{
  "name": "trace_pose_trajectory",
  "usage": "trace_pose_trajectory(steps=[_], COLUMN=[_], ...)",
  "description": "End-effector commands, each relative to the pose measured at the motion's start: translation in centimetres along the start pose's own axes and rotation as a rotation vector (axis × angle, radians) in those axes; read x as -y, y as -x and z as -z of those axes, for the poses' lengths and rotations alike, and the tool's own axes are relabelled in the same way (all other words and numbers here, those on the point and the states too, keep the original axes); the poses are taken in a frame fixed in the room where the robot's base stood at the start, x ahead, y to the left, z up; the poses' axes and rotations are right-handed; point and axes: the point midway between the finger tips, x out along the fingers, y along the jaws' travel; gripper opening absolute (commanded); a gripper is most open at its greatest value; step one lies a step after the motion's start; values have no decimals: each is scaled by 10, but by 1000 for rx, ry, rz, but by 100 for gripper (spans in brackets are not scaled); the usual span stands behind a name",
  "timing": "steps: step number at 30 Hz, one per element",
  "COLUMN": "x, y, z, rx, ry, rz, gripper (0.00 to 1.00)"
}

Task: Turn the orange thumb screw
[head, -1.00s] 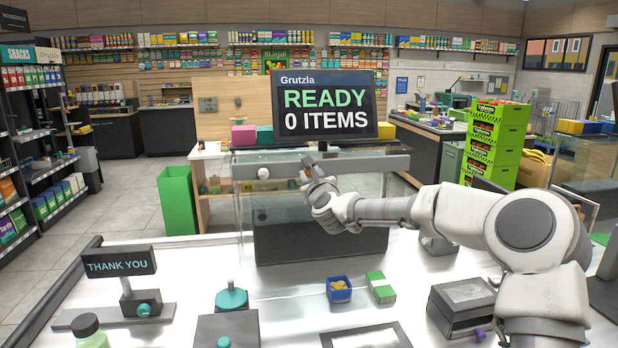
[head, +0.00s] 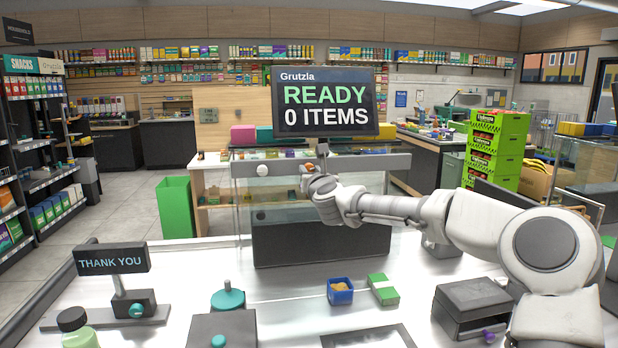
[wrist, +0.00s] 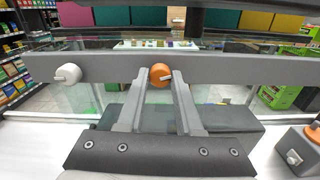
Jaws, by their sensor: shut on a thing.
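The orange thumb screw (wrist: 160,76) is a round knob with a short white mark, on the front of a long grey bar (wrist: 240,68). My gripper (wrist: 160,75) is shut on it, one finger on each side, in the wrist view. In the head view my gripper (head: 314,172) reaches the bar (head: 380,163) below the sign, and the screw is mostly hidden by the gripper. A white knob (wrist: 68,74) sits on the same bar to the left; it also shows in the head view (head: 262,169).
A glass case with a dark box (head: 290,240) is under the bar. The READY sign (head: 325,102) stands above it. On the counter are a blue tub (head: 340,297), a green box (head: 383,290), a teal-topped device (head: 228,300) and a THANK YOU sign (head: 111,259).

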Motion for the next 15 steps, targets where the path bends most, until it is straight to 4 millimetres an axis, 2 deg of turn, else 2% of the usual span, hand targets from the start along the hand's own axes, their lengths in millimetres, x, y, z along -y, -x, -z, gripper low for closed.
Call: trace_pose_trajectory(steps=[1,6,15], x=[1,0,0], y=[0,0,0], z=[7,3,2], rx=[2,1,-1], ry=[-40,-128,-140], rz=[0,-1,0], gripper=[0,0,0])
